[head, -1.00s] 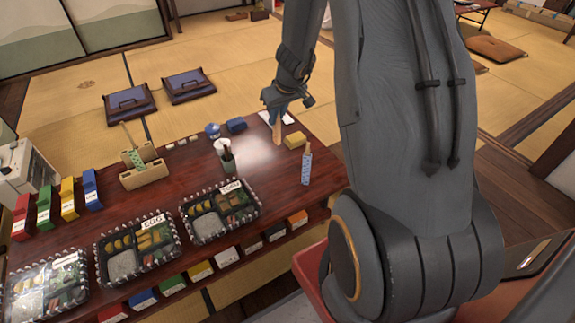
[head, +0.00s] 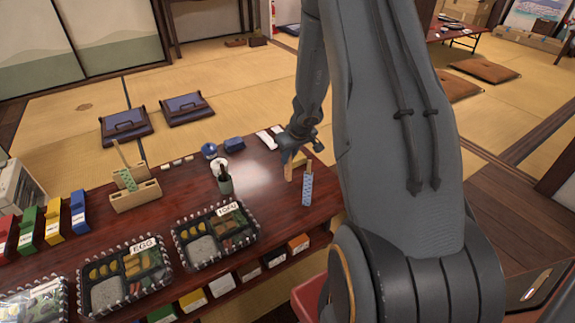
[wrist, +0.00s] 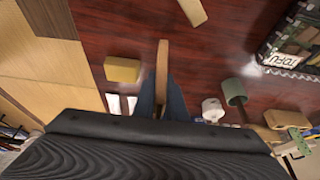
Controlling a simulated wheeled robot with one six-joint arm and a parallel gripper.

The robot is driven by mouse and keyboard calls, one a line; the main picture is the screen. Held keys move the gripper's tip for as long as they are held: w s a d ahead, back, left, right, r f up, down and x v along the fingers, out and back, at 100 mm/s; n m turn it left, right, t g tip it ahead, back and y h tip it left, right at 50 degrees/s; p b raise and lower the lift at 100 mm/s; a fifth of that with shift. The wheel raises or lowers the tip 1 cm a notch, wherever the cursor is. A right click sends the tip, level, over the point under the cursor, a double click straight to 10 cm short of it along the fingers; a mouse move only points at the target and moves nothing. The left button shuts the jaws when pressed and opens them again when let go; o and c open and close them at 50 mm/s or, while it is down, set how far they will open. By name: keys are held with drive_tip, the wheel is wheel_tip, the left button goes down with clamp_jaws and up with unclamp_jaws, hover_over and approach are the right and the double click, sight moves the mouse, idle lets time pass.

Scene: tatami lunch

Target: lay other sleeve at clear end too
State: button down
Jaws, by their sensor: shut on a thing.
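My gripper (head: 293,150) is shut on a narrow tan wooden piece (head: 289,172), seemingly the chopstick end of a sleeve. Any printed part is hidden. In the wrist view, the held piece (wrist: 162,65) sticks out between the dark fingers (wrist: 162,92), above the dark red table. A blue patterned sleeve (head: 307,190) with a tan end is at the table's right end, just right of the held piece. In the wrist view only a tan strip (wrist: 192,10), probably its end, shows at the top edge. Whether the held piece touches the table I cannot tell.
A yellow block (wrist: 122,70) and white strips (head: 269,138) lie near my gripper. A green cup (head: 225,184) and white roll (wrist: 212,108) stand left of it in the head view. The tofu bento (head: 213,238) is nearer. A wooden holder (head: 135,197) contains a green patterned piece.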

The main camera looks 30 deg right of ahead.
drive_tip(key=shift+f+b, duration=0.35)
drive_tip(key=shift+f, duration=0.6)
drive_tip(key=shift+f+b, duration=0.15)
drive_tip(key=shift+b, duration=0.15)
drive_tip(key=c, duration=1.8)
unclamp_jaws()
